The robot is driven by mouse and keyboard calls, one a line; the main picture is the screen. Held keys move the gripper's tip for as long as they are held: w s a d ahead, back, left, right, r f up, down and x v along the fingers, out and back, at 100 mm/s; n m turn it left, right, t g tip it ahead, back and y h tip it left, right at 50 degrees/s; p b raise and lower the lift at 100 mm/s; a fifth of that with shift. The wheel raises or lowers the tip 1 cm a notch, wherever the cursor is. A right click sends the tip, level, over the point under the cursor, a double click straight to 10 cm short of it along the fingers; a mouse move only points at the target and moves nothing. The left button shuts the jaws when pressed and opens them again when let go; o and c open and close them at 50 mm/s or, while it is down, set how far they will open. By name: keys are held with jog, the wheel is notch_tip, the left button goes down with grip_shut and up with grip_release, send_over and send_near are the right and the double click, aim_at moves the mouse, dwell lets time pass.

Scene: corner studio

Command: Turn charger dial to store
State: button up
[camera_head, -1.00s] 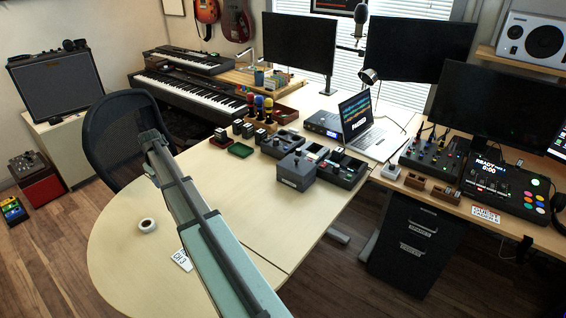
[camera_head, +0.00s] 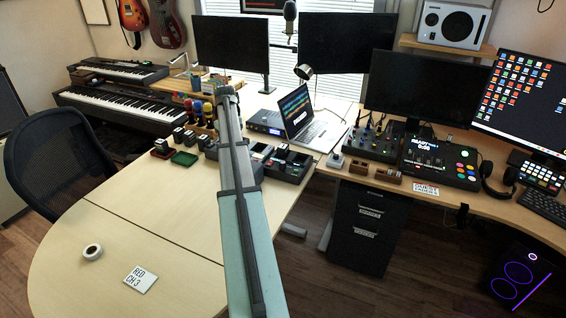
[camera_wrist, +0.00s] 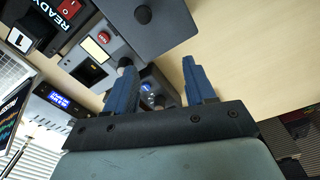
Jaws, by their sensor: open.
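My gripper (camera_wrist: 157,64) is open and empty in the wrist view, its two blue fingers apart. Between and beyond the fingers is a dark grey unit with a small blue-lit round control (camera_wrist: 150,88); I cannot tell if this is the charger dial. The left finger covers part of the units behind it. A grey box with a round black knob (camera_wrist: 142,15) is at the top, beyond the fingertips. In the head view, dark charger-like units (camera_head: 287,163) stand on the desk, partly hidden by my arm. My gripper cannot be made out there. No store mark is readable.
A red switch and READY label (camera_wrist: 68,10) are at the wrist view's upper left. A laptop (camera_head: 300,115) stands behind the units, and a green tray (camera_head: 185,158) is left of them. The near desk is mostly clear, with a tape roll (camera_head: 92,252) and a card (camera_head: 140,280).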

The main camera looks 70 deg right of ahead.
notch_tip(320, 180, up, 4)
jog(key=m, duration=0.2)
send_over(283, 162)
jog(key=shift+y, duration=0.4)
notch_tip(283, 162, down, 14)
jog(key=shift+s+a+r, duration=0.1)
jog(key=shift+a, duration=0.05)
jog(key=shift+c, duration=0.5)
grip_shut()
